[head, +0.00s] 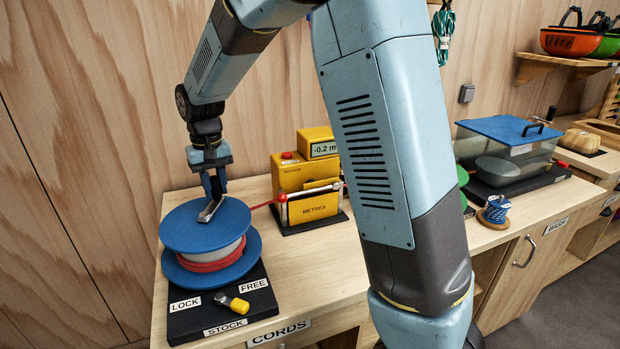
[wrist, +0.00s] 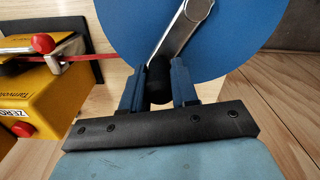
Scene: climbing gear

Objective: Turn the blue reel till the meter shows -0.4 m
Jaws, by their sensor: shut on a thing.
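The blue reel (head: 190,226) stands on a black base marked LOCK, FREE and STOCK, with red cord wound on its white core. A metal crank lies across its top and also shows in the wrist view (wrist: 180,32). My gripper (head: 213,190) is shut on the crank's black knob (wrist: 158,82), its blue fingers on either side of it. The yellow meter (head: 320,146) reads -0.2 m. The red cord (head: 262,205) runs from the reel to the meter.
A yellow-handled lever (head: 234,303) sits on the base between LOCK and FREE. A blue-lidded clear box (head: 507,150) and a small blue cord spool (head: 495,211) are further right. My arm hides the middle of the bench.

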